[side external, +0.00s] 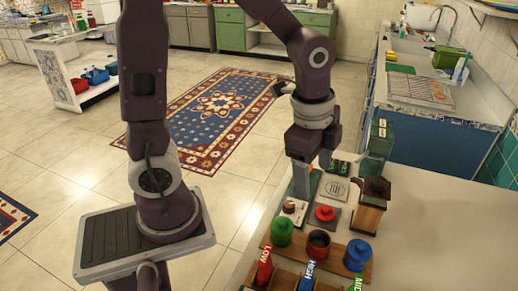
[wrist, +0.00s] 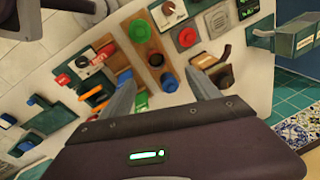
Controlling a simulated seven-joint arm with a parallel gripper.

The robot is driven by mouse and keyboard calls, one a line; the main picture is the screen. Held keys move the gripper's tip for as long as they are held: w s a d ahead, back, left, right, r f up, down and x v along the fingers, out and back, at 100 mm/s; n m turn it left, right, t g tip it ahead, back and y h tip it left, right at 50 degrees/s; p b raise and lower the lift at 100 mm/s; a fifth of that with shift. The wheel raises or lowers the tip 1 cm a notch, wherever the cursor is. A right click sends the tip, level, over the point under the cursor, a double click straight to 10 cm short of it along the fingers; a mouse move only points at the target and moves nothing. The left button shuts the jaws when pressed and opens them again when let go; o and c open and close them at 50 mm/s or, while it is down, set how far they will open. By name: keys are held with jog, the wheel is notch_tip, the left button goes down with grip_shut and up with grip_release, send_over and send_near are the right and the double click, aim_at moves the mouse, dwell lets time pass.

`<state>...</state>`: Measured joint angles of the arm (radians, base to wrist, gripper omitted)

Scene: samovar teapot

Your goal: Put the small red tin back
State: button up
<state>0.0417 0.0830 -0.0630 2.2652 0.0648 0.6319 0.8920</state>
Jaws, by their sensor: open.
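A small open tin (side external: 317,243), dark red outside with a brown inside, stands on a wooden board between a green tin (side external: 282,231) and a blue tin (side external: 357,255). In the wrist view the open tin (wrist: 155,60) shows from above, between the green tin (wrist: 138,31) and the blue tin (wrist: 170,83). A red round piece with a knob, like a lid (side external: 325,213), lies on a grey plate; it also shows in the wrist view (wrist: 186,38). My gripper (side external: 303,186) is open and empty, above the counter behind the tins; its fingers show in the wrist view (wrist: 160,80).
Labels LOW (side external: 264,266), HIGH (side external: 307,276) and a green one stand in front of the tins. The counter's right side (side external: 450,240) is clear.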

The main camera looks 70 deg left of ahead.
jog(key=s+a+r+n+t, duration=0.2)
jog(key=s+r+n+t, duration=0.1)
jog(key=s+r+n, duration=0.6)
jog(key=s+n, duration=0.3)
jog(key=s, duration=0.1)
jog(key=shift+t, duration=0.4)
